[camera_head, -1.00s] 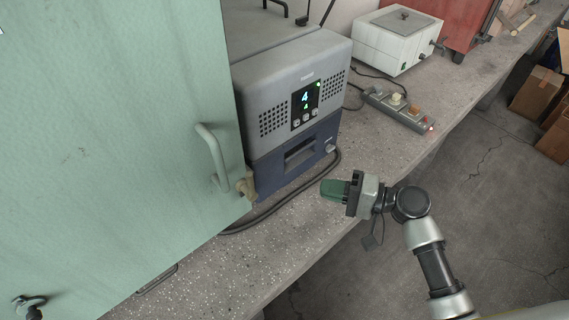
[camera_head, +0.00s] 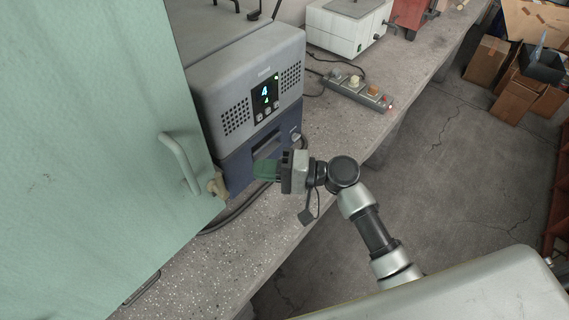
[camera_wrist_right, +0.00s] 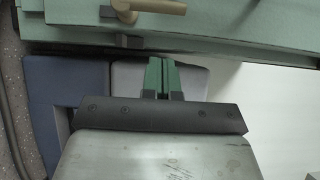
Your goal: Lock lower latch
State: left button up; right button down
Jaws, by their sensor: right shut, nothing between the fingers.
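The pale green cabinet door (camera_head: 95,150) stands at the left in the head view, with a long upright handle (camera_head: 180,160). A small tan latch lever (camera_head: 217,187) sits at the door's edge beside the handle's lower end. In the right wrist view, a tan lever (camera_wrist_right: 150,7) shows at the top on the green door edge (camera_wrist_right: 215,38); whether it is the lower latch, I cannot tell. My right gripper (camera_head: 262,170) is shut and empty, its green fingers right of the lever and apart from it. The fingers (camera_wrist_right: 162,70) point toward the door edge. My left gripper is out of view.
A grey and blue device (camera_head: 250,85) with a lit display stands behind my right gripper. A black cable (camera_head: 240,212) lies on the speckled bench (camera_head: 205,270). A power strip (camera_head: 358,92) and white box (camera_head: 345,28) stand farther back. Cardboard boxes (camera_head: 488,62) are on the floor.

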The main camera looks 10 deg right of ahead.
pick_arm(q)
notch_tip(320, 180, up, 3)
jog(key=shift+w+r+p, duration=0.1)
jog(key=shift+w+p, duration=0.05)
jog(key=shift+p, duration=1.1)
pick_arm(e)
jog(key=a, duration=0.5)
jog(key=shift+s+a, duration=0.4)
